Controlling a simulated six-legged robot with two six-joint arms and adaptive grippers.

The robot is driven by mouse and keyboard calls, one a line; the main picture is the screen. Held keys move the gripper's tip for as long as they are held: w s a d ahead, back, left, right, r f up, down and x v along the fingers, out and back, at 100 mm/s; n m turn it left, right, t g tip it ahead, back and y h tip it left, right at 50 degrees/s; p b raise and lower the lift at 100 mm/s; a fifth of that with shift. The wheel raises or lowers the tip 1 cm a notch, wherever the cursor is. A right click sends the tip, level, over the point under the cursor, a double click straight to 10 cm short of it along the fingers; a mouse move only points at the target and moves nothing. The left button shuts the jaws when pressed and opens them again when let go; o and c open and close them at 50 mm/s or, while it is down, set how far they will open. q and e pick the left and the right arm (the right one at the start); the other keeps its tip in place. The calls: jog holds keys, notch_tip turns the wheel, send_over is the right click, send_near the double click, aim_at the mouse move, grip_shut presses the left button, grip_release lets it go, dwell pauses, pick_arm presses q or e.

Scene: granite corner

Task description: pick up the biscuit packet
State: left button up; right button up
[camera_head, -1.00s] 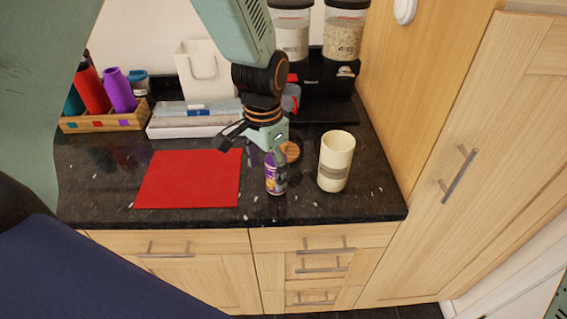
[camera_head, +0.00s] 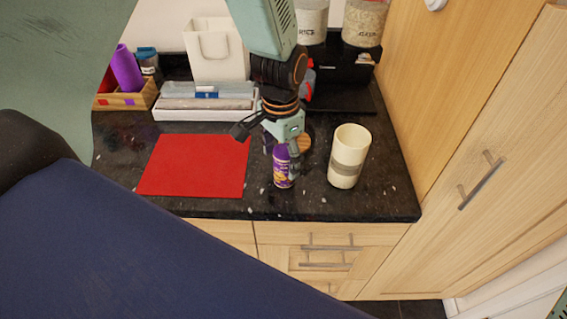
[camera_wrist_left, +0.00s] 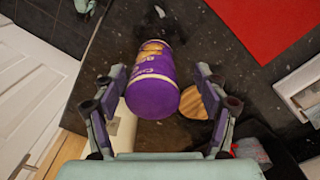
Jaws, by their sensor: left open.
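The biscuit packet (camera_head: 282,168) is a purple cylinder with a yellow picture, upright on the black granite counter near its front edge, right of the red mat. My left gripper (camera_head: 282,143) is above and at it, pointing down. In the left wrist view the packet (camera_wrist_left: 154,92) lies between the two open fingers of my left gripper (camera_wrist_left: 157,92). I see small gaps beside the packet, so the fingers do not appear closed on it. My right gripper is not in view.
A cream canister (camera_head: 348,158) stands close to the right of the packet. A round wooden lid (camera_head: 304,141) lies just behind. The red mat (camera_head: 195,166) lies left. A white tray (camera_head: 205,113), white bag (camera_head: 215,50) and wooden box (camera_head: 127,99) stand behind. A tall cupboard (camera_head: 470,120) bounds the right.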

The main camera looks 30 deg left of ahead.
aim_at(285, 171)
pick_arm(q)
jog(key=f, duration=0.2)
jog(key=d+f, duration=0.1)
jog(key=f, duration=0.1)
jog(key=shift+w+d+f, duration=0.1)
jog(key=shift+w+f, duration=0.05)
jog(key=shift+f, duration=0.05)
jog(key=shift+a, duration=0.35)
jog(key=shift+c, duration=0.7)
jog(key=shift+d, duration=0.35)
jog(key=c, duration=0.6)
jog(key=shift+a, duration=0.25)
jog(key=c, duration=0.5)
jog(key=shift+c, duration=0.5)
jog(key=shift+d, duration=0.15)
